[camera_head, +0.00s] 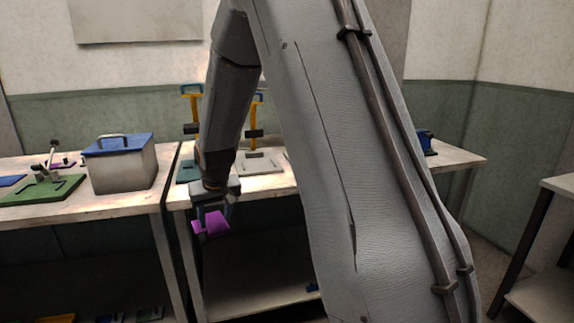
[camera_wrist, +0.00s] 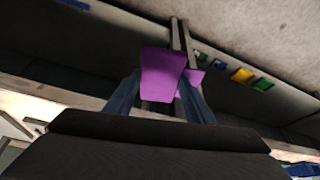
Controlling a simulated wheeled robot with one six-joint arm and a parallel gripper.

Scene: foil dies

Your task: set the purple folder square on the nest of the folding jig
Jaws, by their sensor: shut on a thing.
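The purple folder (camera_head: 211,225) is held by my gripper (camera_head: 212,212), in front of the middle bench and a little below its top edge. In the wrist view the folder (camera_wrist: 162,74) sits between the two fingers of my gripper (camera_wrist: 160,90), with a smaller purple part showing behind the right finger. The gripper is shut on it. A green plate with an upright clamp (camera_head: 42,189) is on the left bench. Two yellow-framed stands with blue handles are on the middle bench, the left one (camera_head: 191,108) partly behind my arm. I cannot tell which fixture is the folding jig.
A grey box with a blue lid (camera_head: 122,165) stands on the left bench. A pale plate (camera_head: 257,165) lies on the middle bench. Several coloured pieces, one yellow (camera_wrist: 243,75), lie low down. My arm hides much of the middle bench. Another table (camera_head: 556,186) stands at right.

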